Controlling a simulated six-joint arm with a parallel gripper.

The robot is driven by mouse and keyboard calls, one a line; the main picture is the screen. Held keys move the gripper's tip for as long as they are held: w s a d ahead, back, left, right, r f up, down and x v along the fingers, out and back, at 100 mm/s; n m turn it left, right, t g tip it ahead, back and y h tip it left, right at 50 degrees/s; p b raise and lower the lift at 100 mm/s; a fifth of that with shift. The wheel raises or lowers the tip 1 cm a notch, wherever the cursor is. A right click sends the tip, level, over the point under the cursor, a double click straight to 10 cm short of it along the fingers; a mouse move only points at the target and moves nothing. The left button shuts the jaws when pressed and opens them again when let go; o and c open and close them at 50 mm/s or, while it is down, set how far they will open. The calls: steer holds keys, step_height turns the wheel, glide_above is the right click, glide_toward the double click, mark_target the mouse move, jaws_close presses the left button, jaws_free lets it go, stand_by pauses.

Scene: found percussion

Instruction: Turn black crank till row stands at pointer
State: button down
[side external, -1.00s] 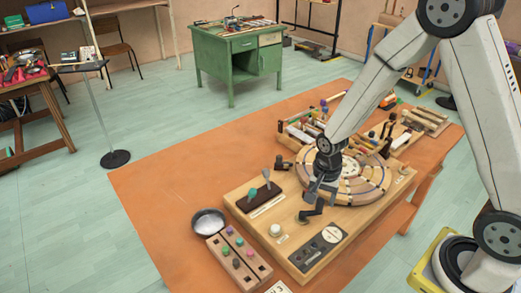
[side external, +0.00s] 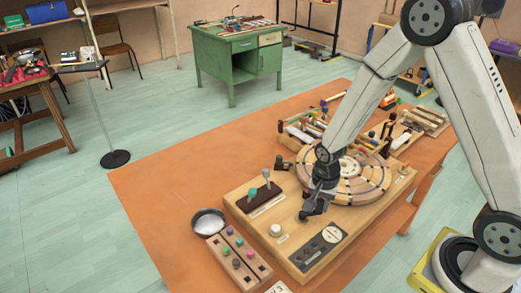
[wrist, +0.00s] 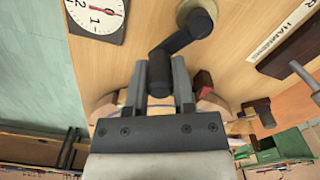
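The black crank (wrist: 183,37) shows in the wrist view, its arm running from a round hub down-left to an upright black handle. My gripper (wrist: 160,66) has one finger on each side of that handle. I cannot tell whether the fingers press on it. In the side view my gripper (side external: 308,213) is low over the front of the wooden box and hides most of the crank. The round wheel (side external: 377,185), with rings of small dark and coloured marks, lies behind my gripper, partly hidden by my arm. I cannot make out the pointer or which row faces it.
A white dial (wrist: 97,17) with a red hand near 0 is at the wrist view's top left. Levers (side external: 265,182) stand on a dark block left of the crank. A metal bowl (side external: 208,222) and a peg tray (side external: 240,258) sit beside the box. The table's left part is clear.

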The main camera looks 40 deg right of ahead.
steer(key=shift+w+n, duration=0.1)
steer(key=shift+n, duration=0.2)
steer(key=n, duration=0.1)
steer(key=w+n, duration=0.1)
steer(key=n, duration=0.2)
steer(key=shift+w+d, duration=0.3)
steer(key=n, duration=0.1)
steer(key=w+n, duration=0.1)
steer(key=n, duration=0.2)
steer(key=shift+w+a+n, duration=0.1)
steer(key=shift+w+n, duration=0.2)
steer(key=shift+w, duration=0.1)
steer(key=n, duration=0.1)
steer(key=w+n, duration=0.1)
steer(key=n, duration=0.2)
steer(key=shift+w+a+n, duration=0.3)
steer(key=shift+a, duration=0.1)
steer(key=shift+w+a+n, duration=0.25)
steer(key=shift+a+n, duration=0.05)
steer(key=shift+n, duration=0.75)
steer(key=shift+w+a+n, duration=0.25)
steer(key=shift+a+n, duration=0.05)
steer(key=shift+n, duration=0.75)
steer(key=shift+c, duration=2.2)
jaws_free()
